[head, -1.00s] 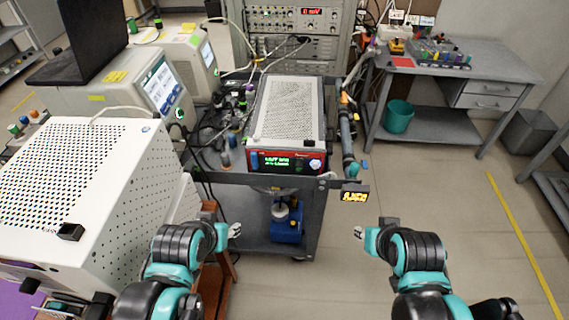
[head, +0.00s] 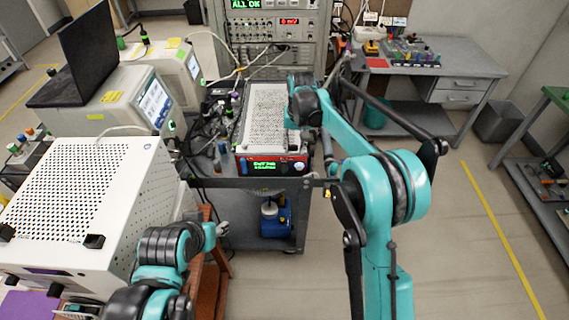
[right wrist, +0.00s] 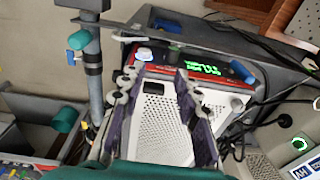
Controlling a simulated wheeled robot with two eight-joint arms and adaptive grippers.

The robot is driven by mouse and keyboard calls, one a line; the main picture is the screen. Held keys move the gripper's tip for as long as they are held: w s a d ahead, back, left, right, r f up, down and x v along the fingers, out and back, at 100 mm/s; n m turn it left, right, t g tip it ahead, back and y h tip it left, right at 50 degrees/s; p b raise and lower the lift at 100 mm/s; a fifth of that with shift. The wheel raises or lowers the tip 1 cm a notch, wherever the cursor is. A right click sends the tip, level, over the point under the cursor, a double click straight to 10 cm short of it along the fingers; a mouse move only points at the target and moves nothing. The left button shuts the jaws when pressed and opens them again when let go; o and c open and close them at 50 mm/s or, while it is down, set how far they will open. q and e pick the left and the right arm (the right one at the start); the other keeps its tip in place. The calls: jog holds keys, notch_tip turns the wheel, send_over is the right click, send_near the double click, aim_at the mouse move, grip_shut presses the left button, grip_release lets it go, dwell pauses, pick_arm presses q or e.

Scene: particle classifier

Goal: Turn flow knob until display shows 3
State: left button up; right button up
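The instrument with the perforated pale top (head: 268,110) and red front panel stands on the cart. Its green display (head: 264,167) is lit, but the digits are too blurred to read; it also shows in the right wrist view (right wrist: 200,66). A pale blue-white knob (right wrist: 143,54) sits on the panel near one end. My right gripper (right wrist: 160,72) is open and empty over the instrument's front, with one fingertip close to the knob; contact cannot be told. In the head view my right arm reaches over the instrument. My left gripper (head: 222,229) is low at the left, away from the instrument.
A blue part (right wrist: 242,72) sits at the panel's other end. The dark cart (head: 250,208) has a blue device (head: 274,220) on its lower shelf. A white perforated box (head: 80,190) stands left. Cables lie beside the instrument. Floor is open at right.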

jog(key=g+p, duration=0.1)
send_over(285, 167)
notch_tip(285, 167, down, 4)
jog(key=shift+w+d+f, duration=0.1)
jog(key=shift+d+f, duration=0.05)
jog(key=shift+f, duration=0.35)
jog(key=f+b, duration=0.1)
jog(key=f, duration=0.3)
jog(key=f+b, duration=0.1)
jog(key=f, duration=0.2)
jog(key=shift+a+f, duration=0.2)
jog(key=shift+f, duration=0.15)
pick_arm(q)
jog(key=shift+s+f, duration=0.1)
jog(key=shift+s, duration=0.3)
pick_arm(e)
grip_shut()
